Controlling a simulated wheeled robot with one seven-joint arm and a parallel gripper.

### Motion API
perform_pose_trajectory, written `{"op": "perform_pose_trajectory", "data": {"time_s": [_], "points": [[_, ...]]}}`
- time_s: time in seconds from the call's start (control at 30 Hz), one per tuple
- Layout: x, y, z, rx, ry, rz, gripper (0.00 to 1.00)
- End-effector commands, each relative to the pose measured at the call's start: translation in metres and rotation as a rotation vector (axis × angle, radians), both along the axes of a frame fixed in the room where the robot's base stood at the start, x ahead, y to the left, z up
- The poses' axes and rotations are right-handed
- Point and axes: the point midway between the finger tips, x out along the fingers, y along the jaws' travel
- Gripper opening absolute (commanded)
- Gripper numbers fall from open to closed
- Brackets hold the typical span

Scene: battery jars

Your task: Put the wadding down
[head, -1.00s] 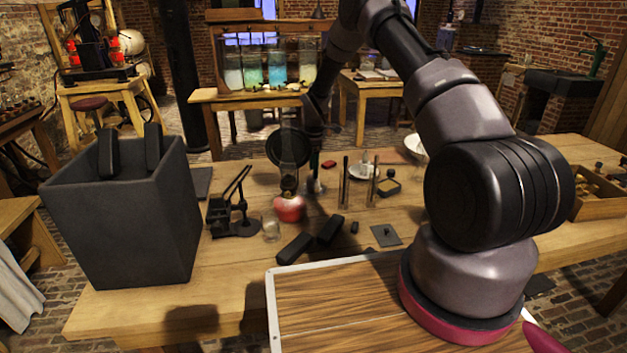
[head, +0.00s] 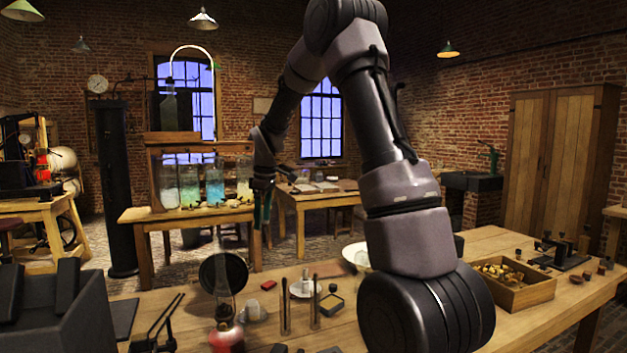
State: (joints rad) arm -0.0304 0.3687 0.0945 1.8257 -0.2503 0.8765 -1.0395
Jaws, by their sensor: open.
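A pale, whitish lump (head: 254,311), which looks like the wadding, rests on the wooden table just right of and behind the red-based oil lamp (head: 225,335). It is small, so its exact shape is hard to tell. My gripper (head: 262,222) is raised well above the table, fingers pointing down. The fingers are apart, with nothing seen between them. In the picture it is above the lump, in front of the back bench.
A dark round disc (head: 223,272) stands behind the lamp. Two upright rods (head: 300,312), a white dish (head: 301,289) and a white bowl (head: 356,256) stand to the right. A wooden tray (head: 525,293) lies farther right. A large dark box (head: 60,325) is at the left.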

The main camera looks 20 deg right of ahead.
Motion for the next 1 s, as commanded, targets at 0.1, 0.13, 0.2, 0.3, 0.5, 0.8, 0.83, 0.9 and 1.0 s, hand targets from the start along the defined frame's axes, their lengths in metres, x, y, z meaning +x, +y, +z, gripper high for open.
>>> {"op": "perform_pose_trajectory", "data": {"time_s": [0.1, 0.13, 0.2, 0.3, 0.5, 0.8, 0.83, 0.9, 1.0], "points": [[-0.044, -0.008, 0.057, 0.054, -0.057, -0.186, 0.71], [-0.056, -0.010, 0.068, 0.071, -0.069, -0.234, 0.71], [-0.083, -0.014, 0.092, 0.111, -0.096, -0.343, 0.71], [-0.125, -0.019, 0.121, 0.178, -0.133, -0.496, 0.71], [-0.210, -0.026, 0.156, 0.339, -0.192, -0.794, 0.71], [-0.305, -0.029, 0.162, 0.574, -0.220, -1.124, 0.71], [-0.310, -0.029, 0.161, 0.589, -0.220, -1.143, 0.71], [-0.318, -0.028, 0.160, 0.613, -0.219, -1.173, 0.71], [-0.322, -0.028, 0.159, 0.627, -0.218, -1.192, 0.71]]}}
